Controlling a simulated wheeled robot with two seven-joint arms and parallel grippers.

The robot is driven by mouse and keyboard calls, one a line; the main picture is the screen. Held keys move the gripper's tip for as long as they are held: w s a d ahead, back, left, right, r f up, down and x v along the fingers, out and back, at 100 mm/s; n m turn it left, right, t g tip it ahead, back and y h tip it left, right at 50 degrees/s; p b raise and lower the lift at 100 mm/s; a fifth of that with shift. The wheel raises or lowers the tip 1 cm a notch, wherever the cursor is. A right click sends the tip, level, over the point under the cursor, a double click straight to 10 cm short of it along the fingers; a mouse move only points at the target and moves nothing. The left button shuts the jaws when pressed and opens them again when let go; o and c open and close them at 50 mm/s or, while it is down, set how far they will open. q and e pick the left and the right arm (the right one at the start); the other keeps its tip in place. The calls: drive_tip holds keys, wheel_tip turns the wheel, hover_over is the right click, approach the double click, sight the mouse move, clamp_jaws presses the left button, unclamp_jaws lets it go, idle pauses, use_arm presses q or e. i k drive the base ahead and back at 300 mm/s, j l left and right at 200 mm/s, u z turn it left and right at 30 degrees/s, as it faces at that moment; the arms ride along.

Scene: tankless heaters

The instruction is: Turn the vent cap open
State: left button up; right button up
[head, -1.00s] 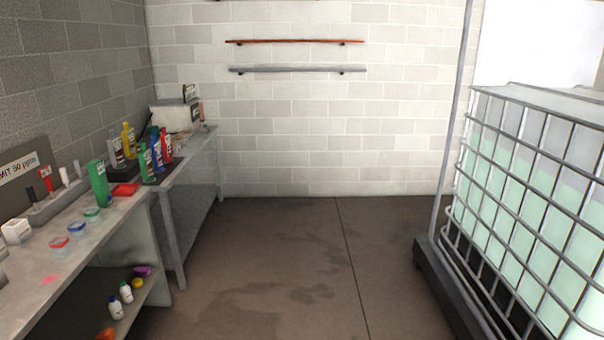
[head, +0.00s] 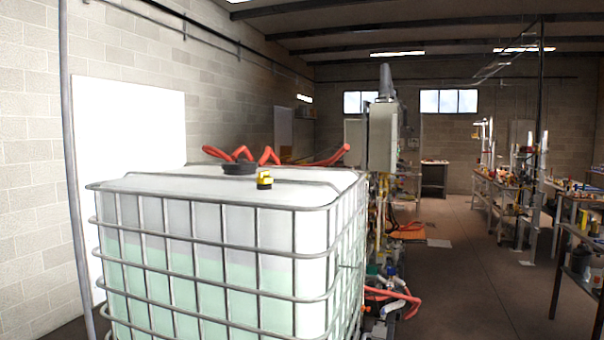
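A small yellow cap-like fitting with a black base (head: 264,179) sits on top of the caged white tank (head: 130,183) in the head view. It may be the vent cap, but it is too small to tell its setting. A wide black lid (head: 239,168) lies on the tank top just behind and left of it. Neither of my grippers is in view.
A metal cage with bars (head: 210,204) surrounds the tank. Red hoses (head: 242,153) lie behind the tank top. A grey cabinet (head: 382,136) stands behind right. Workbenches (head: 560,187) line the far right. Open floor (head: 465,270) lies right of the tank.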

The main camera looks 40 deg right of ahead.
sight(263, 176)
drive_tip(key=i+j+z, duration=0.25)
drive_tip(key=z, duration=0.15)
drive_tip(key=i+j+z, duration=0.45)
drive_tip(key=j+z, duration=0.3)
drive_tip(key=i+j+z, duration=0.1)
drive_tip(key=j+z, duration=0.3)
drive_tip(key=i+j+z, duration=0.1)
drive_tip(key=j+z, duration=0.15)
drive_tip(key=j, duration=0.25)
drive_tip(key=j+z, duration=0.25)
drive_tip(key=j, duration=0.3)
drive_tip(key=i, duration=0.05)
